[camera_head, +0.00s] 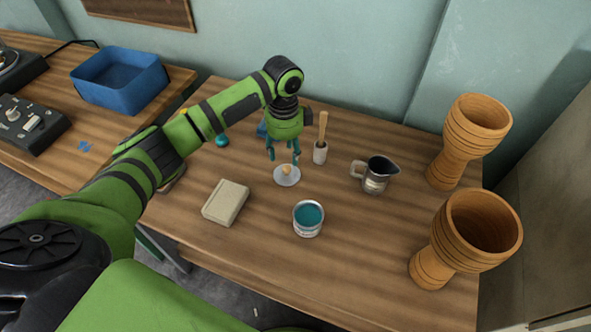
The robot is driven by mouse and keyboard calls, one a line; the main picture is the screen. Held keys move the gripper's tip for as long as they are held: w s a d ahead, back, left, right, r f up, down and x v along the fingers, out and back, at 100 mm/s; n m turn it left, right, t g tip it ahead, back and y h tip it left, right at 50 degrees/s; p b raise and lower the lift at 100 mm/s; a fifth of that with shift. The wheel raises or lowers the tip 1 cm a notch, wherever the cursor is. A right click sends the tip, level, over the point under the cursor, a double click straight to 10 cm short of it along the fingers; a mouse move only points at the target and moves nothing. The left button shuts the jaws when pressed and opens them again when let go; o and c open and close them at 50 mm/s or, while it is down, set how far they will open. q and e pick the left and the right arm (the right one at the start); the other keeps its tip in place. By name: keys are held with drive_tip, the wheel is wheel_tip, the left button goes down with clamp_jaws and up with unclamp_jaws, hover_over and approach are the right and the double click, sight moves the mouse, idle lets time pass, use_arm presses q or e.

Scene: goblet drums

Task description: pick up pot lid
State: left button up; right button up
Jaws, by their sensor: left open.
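The pot lid (287,179) is a small pale disc with a tan knob on top. It lies on the wooden table near the middle of the head view. My left gripper (283,158) points down just above the lid, its two teal fingers spread apart over the knob. It is open and nothing shows between the fingers. I cannot tell whether a fingertip touches the lid. My right gripper is not in view.
A paint can (308,218), a beige block (226,202), a metal pitcher (376,175) and a cup with a wooden handle (320,151) stand around the lid. Two goblet drums (461,240) (466,141) stand at right. A blue bin (120,79) sits on the left table.

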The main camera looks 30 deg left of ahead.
sight(286, 168)
use_arm(q)
drive_tip(key=shift+w+f, duration=0.1)
drive_tip(key=shift+f, duration=1.4)
wheel_tip(286, 168, down, 4)
drive_tip(key=shift+a+r, duration=0.1)
drive_tip(key=shift+r, duration=0.1)
drive_tip(key=shift+f, duration=0.55)
clamp_jaws()
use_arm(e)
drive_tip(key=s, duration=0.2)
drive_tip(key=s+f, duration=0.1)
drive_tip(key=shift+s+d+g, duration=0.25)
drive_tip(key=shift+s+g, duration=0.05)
